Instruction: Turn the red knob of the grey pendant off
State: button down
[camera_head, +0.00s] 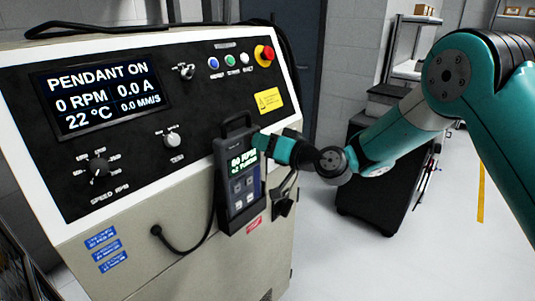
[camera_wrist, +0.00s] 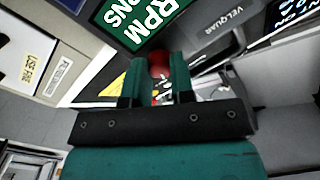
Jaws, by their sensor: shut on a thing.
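The grey pendant (camera_head: 234,175) sits upright in a holder on the front of the console, its small green screen lit. My gripper (camera_head: 262,143) reaches in from the right to the pendant's upper right side. In the wrist view my gripper (camera_wrist: 158,68) is shut on the red knob (camera_wrist: 159,64), which shows between the two teal fingertips beside the pendant's green screen (camera_wrist: 135,20). In the head view the knob is hidden behind the fingers. The console display (camera_head: 100,88) reads PENDANT ON, 0 RPM, 0.0 A, 22 °C.
The console (camera_head: 60,190) carries a red stop button (camera_head: 264,54), coloured buttons, a speed dial (camera_head: 98,167) and another knob (camera_head: 172,140). A black cable (camera_head: 185,245) loops below the pendant. A dark cabinet (camera_head: 375,185) stands behind my arm.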

jog(key=n+b, duration=0.9)
jog(key=b, duration=0.9)
jog(key=shift+s+n+h, duration=0.1)
jog(key=shift+n+h, duration=0.2)
jog(key=shift+n, duration=0.1)
jog(key=shift+r+b, duration=0.1)
jog(key=shift+b, duration=0.3)
jog(key=c, duration=1)
grip_release()
jog(key=shift+o, duration=0.2)
